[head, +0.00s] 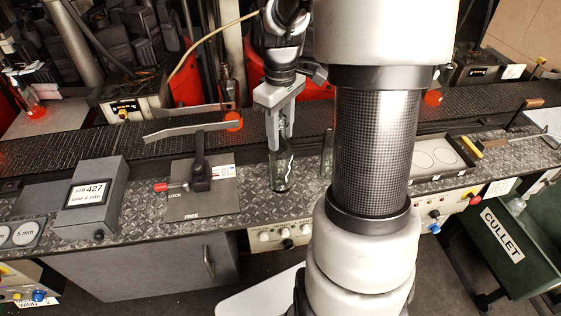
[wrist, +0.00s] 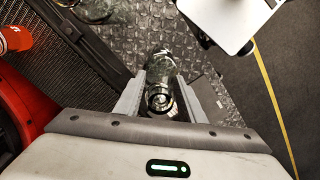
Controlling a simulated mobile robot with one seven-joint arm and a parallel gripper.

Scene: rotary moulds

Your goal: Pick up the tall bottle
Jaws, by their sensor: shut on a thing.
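The tall bottle (head: 281,171) is clear greenish glass and stands upright at the diamond-plate bench, below my gripper (head: 279,134). My gripper points down and its two fingers are shut on the bottle's neck. In the wrist view my gripper (wrist: 160,98) has one finger on each side of the bottle (wrist: 161,70), with the round mouth facing the camera. I cannot tell whether the base touches the bench. Another clear glass piece (head: 327,152) shows beside my arm column, mostly hidden; glass also shows at the top of the wrist view (wrist: 95,10).
A lever on a plate marked LOCK and FREE (head: 203,187) stands left of the bottle. A grey box marked JOB 427 (head: 90,197) is farther left. A dark mesh conveyor (head: 170,140) runs behind. A tray with round outlines (head: 432,158) and a green CULLET bin (head: 510,237) are at right.

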